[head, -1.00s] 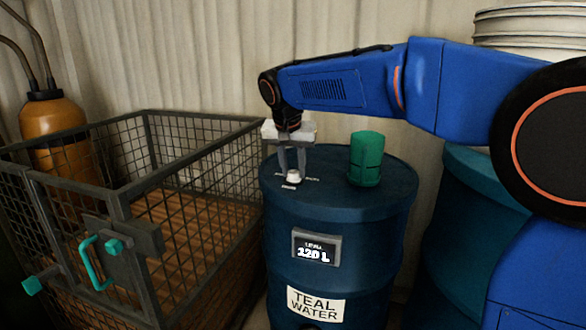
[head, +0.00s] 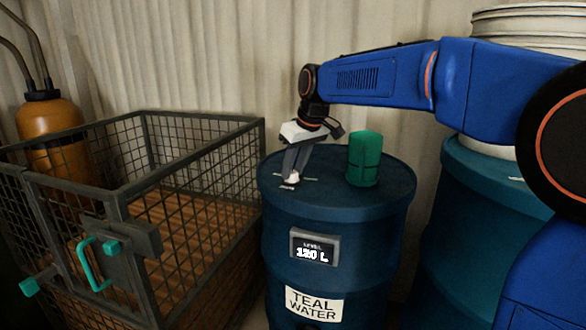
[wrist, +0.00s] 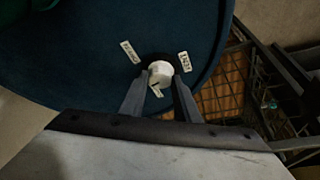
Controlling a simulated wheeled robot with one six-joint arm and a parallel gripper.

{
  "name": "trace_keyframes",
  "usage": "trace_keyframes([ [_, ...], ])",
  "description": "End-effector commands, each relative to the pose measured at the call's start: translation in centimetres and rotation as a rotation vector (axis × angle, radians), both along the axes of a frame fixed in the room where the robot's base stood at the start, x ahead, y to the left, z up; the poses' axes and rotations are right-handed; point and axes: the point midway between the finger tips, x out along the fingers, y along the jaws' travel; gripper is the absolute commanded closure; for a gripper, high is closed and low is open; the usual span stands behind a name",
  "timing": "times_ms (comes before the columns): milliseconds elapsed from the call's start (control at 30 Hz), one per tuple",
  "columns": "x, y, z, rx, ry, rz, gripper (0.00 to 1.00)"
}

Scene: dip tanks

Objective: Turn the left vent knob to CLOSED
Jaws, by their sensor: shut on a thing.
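The left vent knob is a small white knob (head: 292,178) on the lid of the blue drum (head: 335,225) marked TEAL WATER. It also shows in the wrist view (wrist: 160,73), between my fingertips, with a dark pointer line on its lower side. White labels (wrist: 130,51) stand around it on the lid; their words are too small to read surely. My gripper (head: 293,172) comes down tilted from above and is shut on the knob. The fingers hide part of the knob and of the labels in the head view.
A green cylinder (head: 364,160) stands on the lid just right of my gripper. A wire mesh cage (head: 195,120) with a teal handle stands to the left. An orange gas bottle (head: 50,120) is behind it. A teal drum (head: 470,220) stands to the right.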

Motion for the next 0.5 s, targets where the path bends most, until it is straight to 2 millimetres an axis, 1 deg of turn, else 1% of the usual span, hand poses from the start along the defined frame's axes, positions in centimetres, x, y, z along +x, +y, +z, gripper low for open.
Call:
trace_keyframes([
  [300,0.2,-0.23,-0.03,0.0,0.002,0.28,0.94],
  [500,0.3,-0.26,-0.1,-0.001,0.001,0.417,0.94],
])
